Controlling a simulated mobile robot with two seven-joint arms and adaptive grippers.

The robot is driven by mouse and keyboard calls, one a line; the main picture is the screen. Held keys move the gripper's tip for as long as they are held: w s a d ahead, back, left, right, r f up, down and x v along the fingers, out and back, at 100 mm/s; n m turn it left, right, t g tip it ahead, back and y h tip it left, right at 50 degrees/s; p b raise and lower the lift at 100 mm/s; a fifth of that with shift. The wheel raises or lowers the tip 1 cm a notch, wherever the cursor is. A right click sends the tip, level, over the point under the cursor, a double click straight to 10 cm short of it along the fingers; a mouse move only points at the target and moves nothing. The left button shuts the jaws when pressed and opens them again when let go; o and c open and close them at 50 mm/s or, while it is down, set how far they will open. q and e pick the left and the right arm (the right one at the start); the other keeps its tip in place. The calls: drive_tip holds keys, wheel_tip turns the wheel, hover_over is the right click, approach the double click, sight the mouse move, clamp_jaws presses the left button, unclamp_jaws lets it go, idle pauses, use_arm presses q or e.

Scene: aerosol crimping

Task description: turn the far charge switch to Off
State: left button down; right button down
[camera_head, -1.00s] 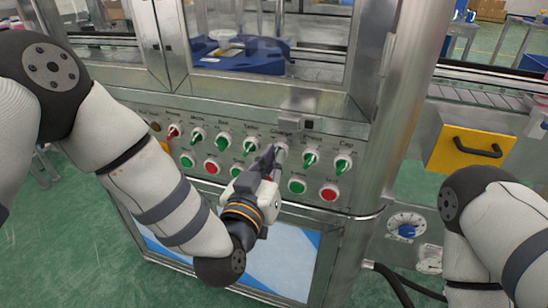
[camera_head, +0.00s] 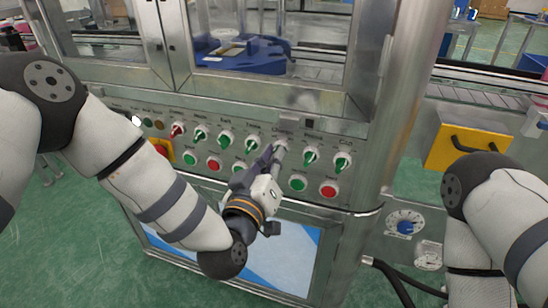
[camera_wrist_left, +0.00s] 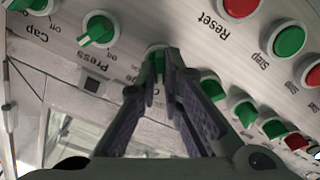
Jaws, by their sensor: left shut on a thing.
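The charge switch (camera_head: 281,148) is on the slanted grey panel, under a label that appears to read "Charge". My left gripper (camera_head: 274,154) is shut on its knob and hides most of it in the head view. In the left wrist view the fingertips (camera_wrist_left: 156,66) close around the knob, and a sliver of the green and white switch (camera_wrist_left: 155,48) shows beyond them. Its pointing direction cannot be made out. The Press switch (camera_head: 311,155) and Cap switch (camera_head: 343,161) sit to its right.
Green switches (camera_head: 252,144) and a red switch (camera_head: 177,130) stand close to the left of my gripper. Green and red push buttons (camera_head: 329,190) line the row below. A metal post (camera_head: 388,130) rises to the right.

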use_arm(q)
drive_tip(key=c, duration=1.7)
unclamp_jaws()
drive_tip(key=v, duration=1.2)
